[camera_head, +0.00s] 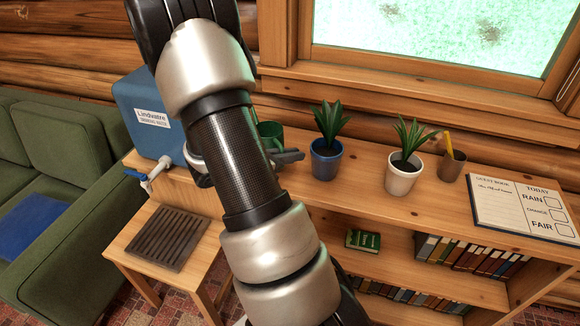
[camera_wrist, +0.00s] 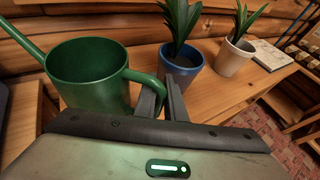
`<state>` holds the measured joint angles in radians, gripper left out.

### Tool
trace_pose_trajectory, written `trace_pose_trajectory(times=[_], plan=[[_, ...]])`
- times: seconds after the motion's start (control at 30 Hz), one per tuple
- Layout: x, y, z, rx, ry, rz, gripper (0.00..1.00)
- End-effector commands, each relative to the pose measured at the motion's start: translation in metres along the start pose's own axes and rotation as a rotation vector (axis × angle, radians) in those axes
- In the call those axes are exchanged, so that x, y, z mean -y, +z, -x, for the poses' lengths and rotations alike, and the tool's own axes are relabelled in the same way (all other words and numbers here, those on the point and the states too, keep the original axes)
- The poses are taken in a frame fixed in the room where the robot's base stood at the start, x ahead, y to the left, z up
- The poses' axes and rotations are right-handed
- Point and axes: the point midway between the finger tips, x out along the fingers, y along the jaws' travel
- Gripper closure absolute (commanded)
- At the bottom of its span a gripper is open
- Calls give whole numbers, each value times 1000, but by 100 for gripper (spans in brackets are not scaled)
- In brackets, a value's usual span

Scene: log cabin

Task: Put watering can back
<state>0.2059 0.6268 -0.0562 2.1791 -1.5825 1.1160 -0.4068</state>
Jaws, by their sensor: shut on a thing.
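The green watering can (camera_wrist: 88,75) is in the left half of the wrist view, upright, its opening facing up and its spout pointing to the upper left. My gripper (camera_wrist: 163,92) is shut on the can's handle, at the can's right side. In the head view my arm hides most of the watering can (camera_head: 270,131); only a green part shows behind the arm, next to the blue pot. My gripper (camera_head: 290,156) shows only partly there. The can is at the wooden shelf top (camera_head: 345,205); I cannot tell whether its base touches it.
A blue pot with a plant (camera_head: 326,160) stands just right of the can. A white pot (camera_head: 401,176), a cup with a pencil (camera_head: 452,163) and a guest book (camera_head: 525,205) stand farther right. A blue water container (camera_head: 150,120) is at the left, above a slatted tray (camera_head: 170,238).

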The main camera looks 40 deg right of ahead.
Motion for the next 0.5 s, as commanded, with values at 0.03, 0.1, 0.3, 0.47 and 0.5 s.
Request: trace_pose_trajectory(times=[0.03,0.1,0.3,0.47,0.5], plan=[[0,-5,-2,1,-1,0,100],[0,-14,-6,0,-1,2,100],[-1,-32,-14,0,0,-1,100],[-1,-31,-13,1,0,-2,100],[-1,-32,-13,1,0,-2,100]])
